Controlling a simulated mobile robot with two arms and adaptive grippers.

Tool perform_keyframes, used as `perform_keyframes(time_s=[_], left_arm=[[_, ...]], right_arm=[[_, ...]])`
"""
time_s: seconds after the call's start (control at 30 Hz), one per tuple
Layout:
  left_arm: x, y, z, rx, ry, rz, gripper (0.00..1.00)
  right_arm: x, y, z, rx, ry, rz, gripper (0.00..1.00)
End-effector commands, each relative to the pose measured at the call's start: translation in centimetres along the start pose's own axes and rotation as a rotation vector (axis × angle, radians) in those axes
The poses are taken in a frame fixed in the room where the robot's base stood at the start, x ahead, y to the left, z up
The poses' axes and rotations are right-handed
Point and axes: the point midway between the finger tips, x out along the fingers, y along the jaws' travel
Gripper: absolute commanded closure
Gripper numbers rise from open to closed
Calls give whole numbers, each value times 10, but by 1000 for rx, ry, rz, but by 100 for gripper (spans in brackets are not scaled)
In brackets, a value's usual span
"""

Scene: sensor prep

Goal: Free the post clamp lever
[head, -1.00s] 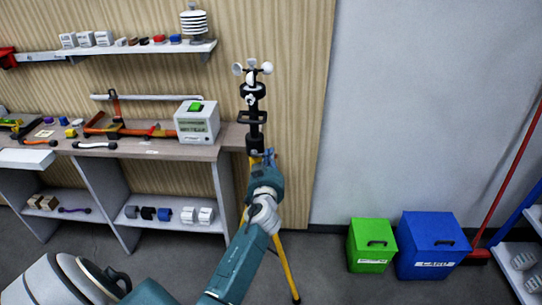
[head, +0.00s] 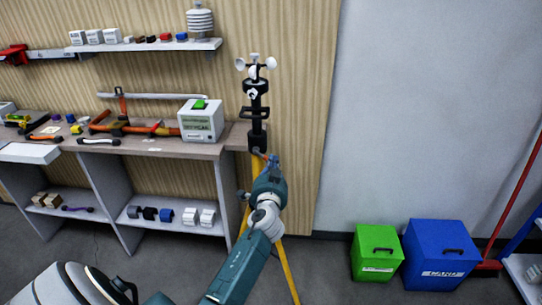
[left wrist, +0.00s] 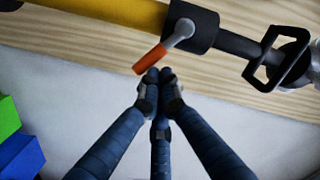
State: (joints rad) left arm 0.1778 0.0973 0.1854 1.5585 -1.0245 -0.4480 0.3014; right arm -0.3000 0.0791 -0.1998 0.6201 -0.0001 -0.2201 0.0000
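The post clamp lever (left wrist: 160,52) has an orange handle on a grey pivot arm. It sits on the black clamp collar (left wrist: 193,24), where a yellow tripod leg or post (left wrist: 110,12) meets the dark post. In the head view the black post (head: 257,115) stands upright on the yellow tripod (head: 288,268), with a white cup anemometer (head: 255,66) on top. My left gripper (left wrist: 159,76) has its blue fingers drawn together, tips just below the lever's orange end. I see nothing held between them. In the head view the left gripper (head: 271,165) partly covers the tripod top. My right gripper is out of view.
A workbench (head: 150,146) with tools and a grey box (head: 201,121) stands left of the post. A green bin (head: 378,253) and a blue bin (head: 440,255) stand right. A red-handled broom (head: 514,195) leans at far right. Open floor lies between tripod and bins.

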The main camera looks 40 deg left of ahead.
Motion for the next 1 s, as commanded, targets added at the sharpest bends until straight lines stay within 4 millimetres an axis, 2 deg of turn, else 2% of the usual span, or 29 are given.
perform_keyframes(time_s=[0.2,0.7,0.9,1.0], left_arm=[[1,5,12,184,1,-13,100],[3,6,35,579,-1,-34,100],[4,4,41,699,-1,-41,100],[4,3,40,690,-1,-41,100]], right_arm=[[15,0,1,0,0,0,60],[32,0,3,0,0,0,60],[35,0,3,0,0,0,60],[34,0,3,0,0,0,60]])
